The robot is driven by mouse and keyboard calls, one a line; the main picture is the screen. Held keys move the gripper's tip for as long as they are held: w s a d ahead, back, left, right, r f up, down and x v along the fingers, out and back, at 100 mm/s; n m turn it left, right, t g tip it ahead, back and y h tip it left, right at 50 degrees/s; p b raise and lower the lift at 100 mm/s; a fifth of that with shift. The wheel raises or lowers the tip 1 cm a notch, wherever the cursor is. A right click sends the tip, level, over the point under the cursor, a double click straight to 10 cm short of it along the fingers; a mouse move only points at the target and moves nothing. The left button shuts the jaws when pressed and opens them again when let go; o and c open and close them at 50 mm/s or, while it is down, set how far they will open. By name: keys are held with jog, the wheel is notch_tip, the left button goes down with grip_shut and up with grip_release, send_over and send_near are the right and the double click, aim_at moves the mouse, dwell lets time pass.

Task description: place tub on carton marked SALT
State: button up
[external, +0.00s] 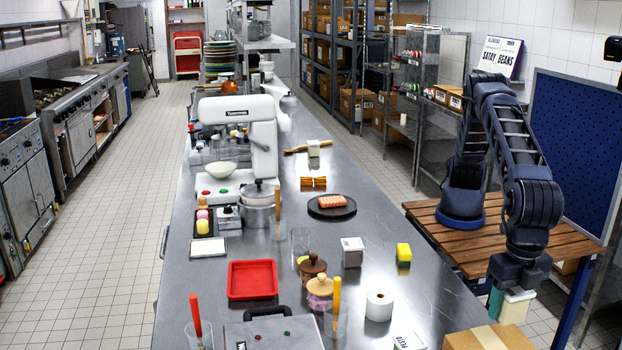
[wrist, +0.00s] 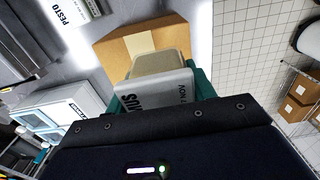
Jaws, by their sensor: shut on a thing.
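My gripper (external: 512,292) is at the right of the external view, beyond the steel table's right edge. Its green fingers are shut on a pale tub (external: 516,307). In the wrist view the tub (wrist: 160,64) has a beige part and a light grey side with dark lettering, partly cut off. No mark reading SALT is legible. A small carton with a white top (external: 352,245) stands mid-table, its print too small to read. A white carton marked PESTO (external: 408,341) stands near the front edge; it also shows in the wrist view (wrist: 76,12).
A brown cardboard box (external: 478,340) lies at the table's front right, close to the held tub. Bare steel lies right of the yellow block.

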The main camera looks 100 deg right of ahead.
aim_at(501, 336)
jog(key=shift+f, duration=2.45)
jog(key=shift+f, duration=0.15)
jog(key=o, duration=1.1)
notch_tip(501, 336, up, 12)
jog(key=shift+r, duration=0.2)
